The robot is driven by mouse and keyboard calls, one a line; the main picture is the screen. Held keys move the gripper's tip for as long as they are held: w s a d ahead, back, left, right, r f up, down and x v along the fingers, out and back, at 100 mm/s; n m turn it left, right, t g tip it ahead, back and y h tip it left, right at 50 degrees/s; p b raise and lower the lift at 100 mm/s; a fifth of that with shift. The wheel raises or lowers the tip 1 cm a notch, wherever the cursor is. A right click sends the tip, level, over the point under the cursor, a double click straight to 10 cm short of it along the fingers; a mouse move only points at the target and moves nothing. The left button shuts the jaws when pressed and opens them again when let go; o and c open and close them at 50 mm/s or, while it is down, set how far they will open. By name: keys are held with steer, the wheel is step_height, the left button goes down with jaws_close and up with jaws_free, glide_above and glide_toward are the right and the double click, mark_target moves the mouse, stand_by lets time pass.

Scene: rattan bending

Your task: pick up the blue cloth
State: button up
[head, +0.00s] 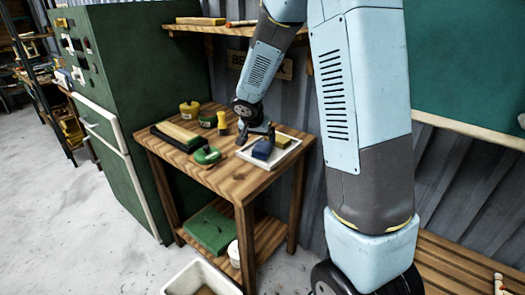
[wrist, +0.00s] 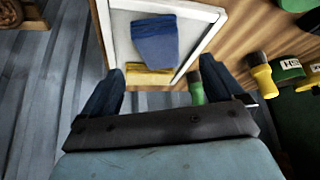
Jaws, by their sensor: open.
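The blue cloth (head: 263,149) lies folded on a white-rimmed tray (head: 246,156) at the right side of the small wooden table. In the wrist view the blue cloth (wrist: 154,42) lies in the tray, touching or partly over a yellow block (wrist: 149,77). My gripper (head: 258,131) is close to the tray, near the cloth. In the wrist view my gripper (wrist: 161,85) has its two dark fingers wide apart, with nothing held between them. The cloth lies beyond the fingertips.
Yellow-and-black (wrist: 260,75) and green items stand farther right. A corrugated wall stands behind.

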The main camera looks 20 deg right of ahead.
mark_target(262, 147)
steer(key=shift+w+x, duration=0.1)
steer(key=shift+x, duration=1.65)
steer(key=shift+w+x, duration=0.15)
steer(key=shift+x, duration=1.6)
steer(key=shift+d+r, duration=0.1)
steer(key=shift+r, duration=0.05)
steer(key=shift+c, duration=0.2)
steer(key=c, duration=1.1)
